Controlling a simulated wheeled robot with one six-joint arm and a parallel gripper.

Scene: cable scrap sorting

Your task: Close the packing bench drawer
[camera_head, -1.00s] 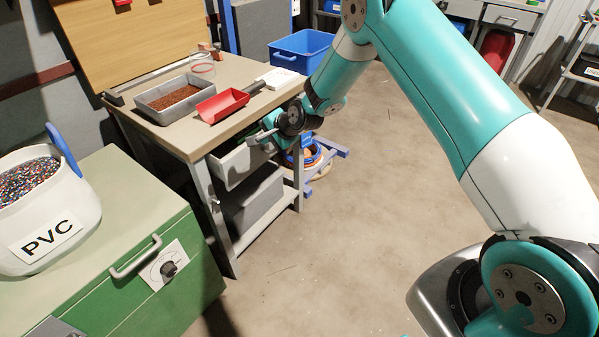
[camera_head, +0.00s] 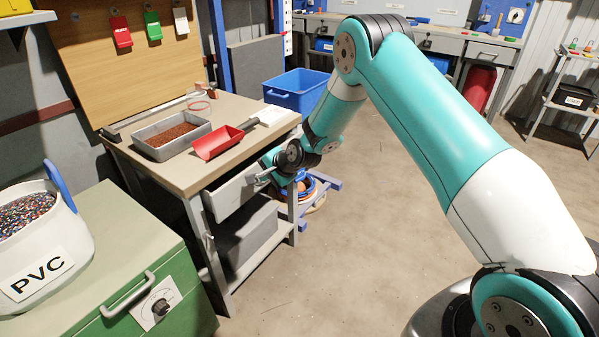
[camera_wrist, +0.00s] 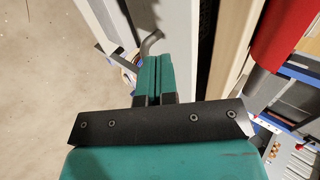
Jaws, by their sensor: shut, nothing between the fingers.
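The packing bench (camera_head: 222,165) stands left of centre in the head view. Its pale grey drawer (camera_head: 233,194) is under the bench top, and its front seems to stand out a little from the bench. How far it is open is hard to tell. My gripper (camera_head: 262,176) is at the right part of the drawer front, partly hidden by my wrist. In the wrist view my gripper's green fingers (camera_wrist: 157,68) are shut and empty, close beside the pale drawer front (camera_wrist: 182,30). A grey curved handle (camera_wrist: 151,43) shows just past the fingertips. Contact cannot be told.
A grey tray of granules (camera_head: 172,137) and a red scoop (camera_head: 217,143) lie on the bench top. A grey box (camera_head: 245,232) sits on the lower shelf. A green cabinet (camera_head: 120,255) with a PVC tub (camera_head: 45,235) stands at left.

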